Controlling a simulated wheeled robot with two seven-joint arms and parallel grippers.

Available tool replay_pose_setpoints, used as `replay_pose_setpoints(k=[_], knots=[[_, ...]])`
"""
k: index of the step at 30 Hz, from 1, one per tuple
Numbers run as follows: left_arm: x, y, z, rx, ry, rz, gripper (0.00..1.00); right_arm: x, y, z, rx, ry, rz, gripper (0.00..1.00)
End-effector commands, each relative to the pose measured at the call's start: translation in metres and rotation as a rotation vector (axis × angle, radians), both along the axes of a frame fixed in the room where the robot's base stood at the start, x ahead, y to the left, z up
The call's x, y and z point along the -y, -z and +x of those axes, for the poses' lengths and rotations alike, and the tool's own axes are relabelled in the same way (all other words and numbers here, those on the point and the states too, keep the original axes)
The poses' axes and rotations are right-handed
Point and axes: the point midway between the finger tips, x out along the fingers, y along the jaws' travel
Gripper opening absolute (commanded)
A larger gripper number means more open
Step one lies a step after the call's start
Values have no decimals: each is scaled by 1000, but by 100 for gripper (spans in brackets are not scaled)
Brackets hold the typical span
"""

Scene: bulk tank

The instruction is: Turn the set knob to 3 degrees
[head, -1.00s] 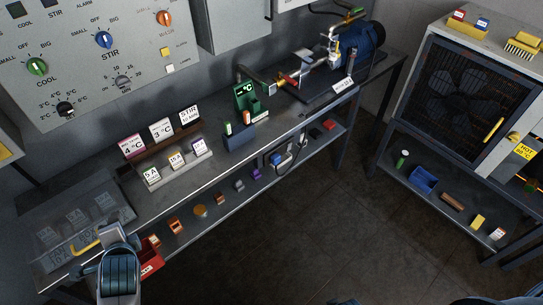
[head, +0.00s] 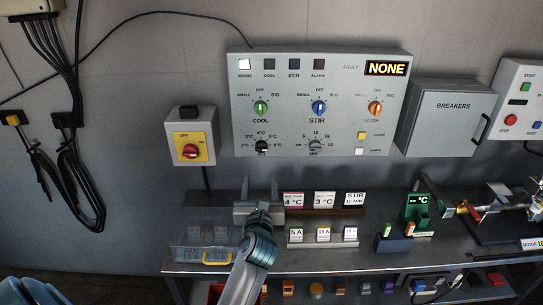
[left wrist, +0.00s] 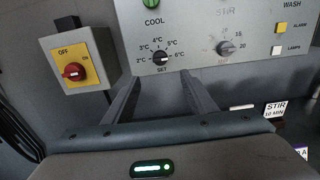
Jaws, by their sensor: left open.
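The set knob (head: 261,147) is a small black dial at the lower left of the grey control panel, below the green COOL knob (head: 260,108). In the left wrist view the set knob (left wrist: 161,59) sits inside a scale from 2°C to 6°C; I cannot read its pointer surely. My left gripper (head: 258,186) is open and empty, below the knob in the head view. In the left wrist view its two fingers (left wrist: 160,76) point up toward the panel, with the knob between and beyond their tips, apart from them. My right gripper is not in view.
A yellow switch box with a red handle (head: 190,150) is left of the panel. The blue STIR knob (head: 319,108) and a grey minutes dial (head: 315,145) are right of the set knob. Cards, including a 3 °C card (head: 325,200), stand on the bench below. The fault display (head: 387,68) reads NONE.

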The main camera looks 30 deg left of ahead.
Motion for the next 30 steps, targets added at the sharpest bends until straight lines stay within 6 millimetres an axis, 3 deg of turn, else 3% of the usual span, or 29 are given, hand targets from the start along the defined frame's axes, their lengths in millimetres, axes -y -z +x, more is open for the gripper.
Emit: replay_pose_setpoints(k=[14,20,30], knots=[[-4,0,7,0,0,-4,51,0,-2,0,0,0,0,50],[-16,-1,26,0,-1,-6,51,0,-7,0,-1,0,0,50],[-47,-1,77,-1,-1,-6,51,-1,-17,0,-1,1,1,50]])
